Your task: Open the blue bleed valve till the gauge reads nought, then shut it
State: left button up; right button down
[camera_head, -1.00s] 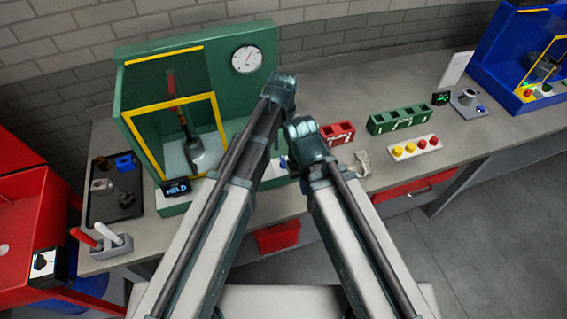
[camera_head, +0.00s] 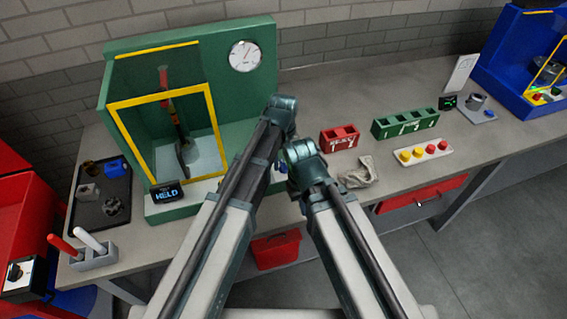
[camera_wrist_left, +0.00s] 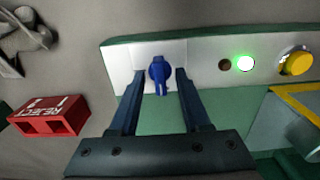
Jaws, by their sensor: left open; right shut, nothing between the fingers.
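The blue bleed valve (camera_wrist_left: 159,72) is a small knob on the white panel of the green cabinet (camera_head: 133,45). In the left wrist view it stands between the two spread fingers of my open left gripper (camera_wrist_left: 160,82), with its handle towards the palm. I cannot tell whether the fingers touch it. In the head view a bit of blue (camera_head: 282,168) shows beside my wrists. The gauge (camera_head: 245,56) is a white dial at the cabinet's upper right, too small to read. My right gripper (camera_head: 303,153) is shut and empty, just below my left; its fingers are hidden.
A lit green lamp (camera_wrist_left: 245,63) and a yellow button (camera_wrist_left: 297,62) sit on the panel beside the valve. A red reject bin (camera_head: 339,138) and a grey crumpled thing (camera_head: 358,172) lie right of my grippers. A dark tray (camera_head: 84,211) is at left.

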pick_arm(q)
grip_shut()
dwell(0.3)
jog(key=m, duration=1.2)
jog(key=shift+m, duration=1.9)
